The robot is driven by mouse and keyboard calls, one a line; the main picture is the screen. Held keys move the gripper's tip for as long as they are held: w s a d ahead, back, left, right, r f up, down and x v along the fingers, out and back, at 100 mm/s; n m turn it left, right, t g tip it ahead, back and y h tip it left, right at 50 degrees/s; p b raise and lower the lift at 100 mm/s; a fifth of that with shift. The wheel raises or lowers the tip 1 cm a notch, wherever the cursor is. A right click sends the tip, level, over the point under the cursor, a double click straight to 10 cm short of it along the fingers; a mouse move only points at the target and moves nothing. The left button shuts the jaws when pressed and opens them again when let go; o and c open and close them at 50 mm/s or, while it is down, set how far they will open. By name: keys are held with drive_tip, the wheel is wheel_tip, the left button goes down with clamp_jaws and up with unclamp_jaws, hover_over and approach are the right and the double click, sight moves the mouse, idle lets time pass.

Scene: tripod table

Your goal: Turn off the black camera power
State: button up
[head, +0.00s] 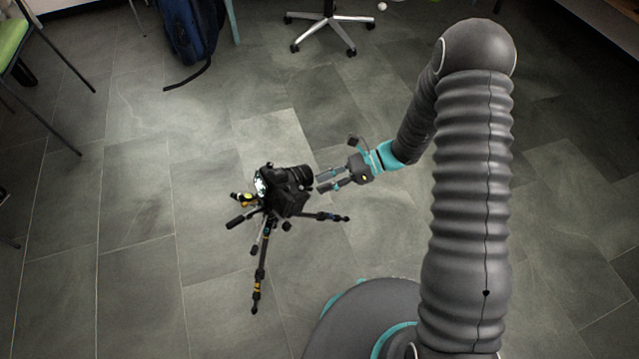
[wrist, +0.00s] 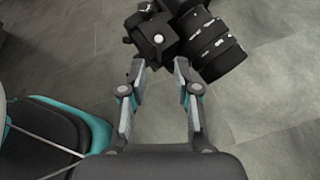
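The black camera (head: 287,186) sits on a small tripod (head: 261,262) standing on the floor, left of my gripper in the head view. Its lens points toward the gripper side. In the wrist view the camera body (wrist: 163,36) is ahead of the fingertips, with a light round dial or button on it, and the lens (wrist: 218,48) lies to the right. My gripper (head: 322,182) is open and empty, its fingertips close to the camera. In the wrist view the open fingers (wrist: 160,68) reach the camera's near edge; I cannot tell if they touch it. The power switch cannot be made out.
The tripod's legs spread out on the tiled floor (head: 140,220). A blue backpack (head: 188,30), a chair base (head: 325,30) and a green-seated chair (head: 14,45) stand at the back. The floor around the tripod is clear.

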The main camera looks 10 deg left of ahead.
sight(304, 188)
drive_tip(key=shift+x, duration=1.1)
clamp_jaws()
drive_tip(key=shift+w, duration=0.1)
drive_tip(key=n+g, duration=0.1)
drive_tip(key=n+g+b, duration=0.1)
drive_tip(key=w+n+h+b, duration=0.1)
drive_tip(key=n, duration=0.1)
drive_tip(key=shift+a+f+g, duration=0.25)
drive_tip(key=shift+a+g, duration=0.05)
drive_tip(key=shift+g, duration=0.1)
drive_tip(key=shift+w+a+r+n+g+h+b, duration=0.1)
drive_tip(key=shift+w+a+n+g+h+b, duration=0.15)
drive_tip(key=shift+n+g+h+b, duration=0.6)
drive_tip(key=shift+w+a+n+g+h, duration=0.2)
drive_tip(key=shift+n+g+h, duration=0.3)
drive_tip(key=shift+n, duration=0.85)
